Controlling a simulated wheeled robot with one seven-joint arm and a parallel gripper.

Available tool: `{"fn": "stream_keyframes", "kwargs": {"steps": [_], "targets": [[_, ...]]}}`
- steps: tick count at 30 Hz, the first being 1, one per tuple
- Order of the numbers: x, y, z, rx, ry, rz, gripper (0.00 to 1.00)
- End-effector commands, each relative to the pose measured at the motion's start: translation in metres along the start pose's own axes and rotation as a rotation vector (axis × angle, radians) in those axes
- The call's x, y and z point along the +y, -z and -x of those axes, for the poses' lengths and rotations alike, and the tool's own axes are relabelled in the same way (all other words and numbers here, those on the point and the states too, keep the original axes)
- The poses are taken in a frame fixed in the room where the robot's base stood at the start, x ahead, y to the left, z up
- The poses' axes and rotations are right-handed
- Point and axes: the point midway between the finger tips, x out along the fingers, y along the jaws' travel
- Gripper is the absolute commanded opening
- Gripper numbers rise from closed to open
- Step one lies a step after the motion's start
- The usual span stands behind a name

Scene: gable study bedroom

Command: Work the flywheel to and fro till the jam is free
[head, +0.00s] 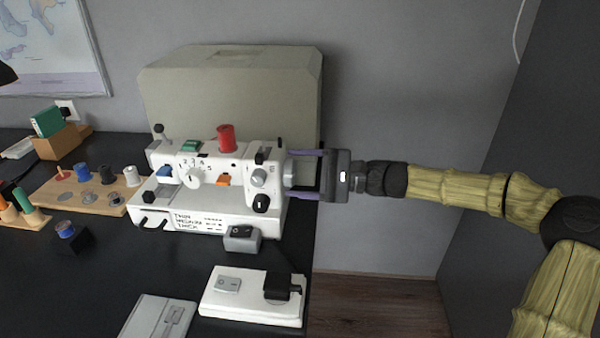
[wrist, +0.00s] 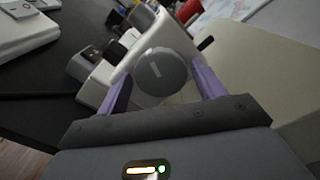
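The white sewing machine (head: 215,211) stands upright on the black desk. Its grey flywheel (head: 289,173) is on the machine's right end; in the wrist view the round flywheel (wrist: 160,72) faces me with a short pale mark on it. My gripper (head: 292,174) reaches in from the right. Its two purple fingers lie either side of the flywheel, one above and one below in the head view. In the wrist view my gripper (wrist: 163,72) is open around the flywheel, with narrow gaps seeming to show at the rim. A red thread spool (head: 226,138) stands on top of the machine.
A large beige cover (head: 230,85) stands close behind the machine. A white foot pedal (head: 251,296) and a grey case (head: 158,318) lie in front. A wooden spool rack (head: 85,190) is at left. Right of the desk is open floor.

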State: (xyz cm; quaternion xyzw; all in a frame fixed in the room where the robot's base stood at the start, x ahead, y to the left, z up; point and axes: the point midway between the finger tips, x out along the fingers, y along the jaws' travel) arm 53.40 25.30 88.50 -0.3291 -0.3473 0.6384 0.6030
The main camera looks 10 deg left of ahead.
Motion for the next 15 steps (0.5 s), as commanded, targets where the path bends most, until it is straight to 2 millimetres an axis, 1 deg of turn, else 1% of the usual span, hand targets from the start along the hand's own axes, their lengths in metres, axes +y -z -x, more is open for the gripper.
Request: {"fn": "stream_keyframes", "kwargs": {"steps": [10, 13, 15], "targets": [[-0.001, -0.001, 0.0, -0.001, 0.001, 0.0, 0.79], [-0.001, -0.001, 0.005, 0.0, 0.001, -0.001, 0.79], [-0.002, -0.001, 0.011, 0.0, 0.001, -0.001, 0.79]]}}
